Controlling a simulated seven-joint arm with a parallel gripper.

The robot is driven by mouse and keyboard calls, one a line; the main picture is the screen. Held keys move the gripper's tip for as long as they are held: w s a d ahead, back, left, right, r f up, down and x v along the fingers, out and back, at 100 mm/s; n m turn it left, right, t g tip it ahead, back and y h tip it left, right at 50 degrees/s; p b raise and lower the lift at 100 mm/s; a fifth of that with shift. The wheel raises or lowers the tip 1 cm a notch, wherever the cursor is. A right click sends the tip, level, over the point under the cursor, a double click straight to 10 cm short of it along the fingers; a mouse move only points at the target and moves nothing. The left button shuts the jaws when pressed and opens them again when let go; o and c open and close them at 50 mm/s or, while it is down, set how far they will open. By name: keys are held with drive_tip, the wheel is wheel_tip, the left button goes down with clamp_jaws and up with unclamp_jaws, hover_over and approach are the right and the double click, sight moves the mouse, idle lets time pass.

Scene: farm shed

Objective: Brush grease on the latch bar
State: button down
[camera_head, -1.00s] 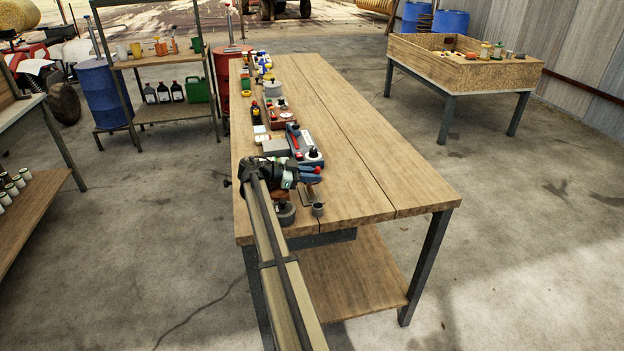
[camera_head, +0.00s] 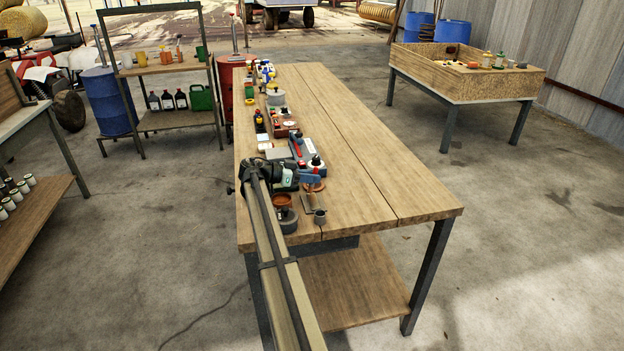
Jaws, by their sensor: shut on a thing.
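My gripper (camera_head: 308,177) is low over the near left part of the long wooden workbench (camera_head: 390,185). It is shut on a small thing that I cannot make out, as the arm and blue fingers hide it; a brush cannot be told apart. A flat metal piece (camera_head: 308,203), perhaps the latch bar, lies on the bench just in front of the gripper, apart from it. A small grey cup (camera_head: 320,217) stands at its near end. A round grey tin (camera_head: 287,222) and a reddish-brown round dish (camera_head: 282,200) sit beside the arm. Grease is too small to tell.
A grey-blue device with a red handle (camera_head: 305,155) stands just beyond the gripper. Several bottles, tins and boxes line the bench's left edge farther back. The right half of the bench is clear. A wooden bin table (camera_head: 465,80) stands apart at the back right.

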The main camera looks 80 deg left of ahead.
drive_tip(key=shift+w+d+r, duration=0.1)
drive_tip(key=shift+w+r, duration=0.1)
drive_tip(key=shift+w, duration=0.1)
drive_tip(key=shift+r, duration=0.35)
drive_tip(key=shift+a+r, duration=0.15)
drive_tip(key=shift+r, duration=1.15)
drive_tip(key=shift+a+r, duration=0.15)
drive_tip(key=shift+r, duration=1.15)
drive_tip(key=shift+r, duration=1.5)
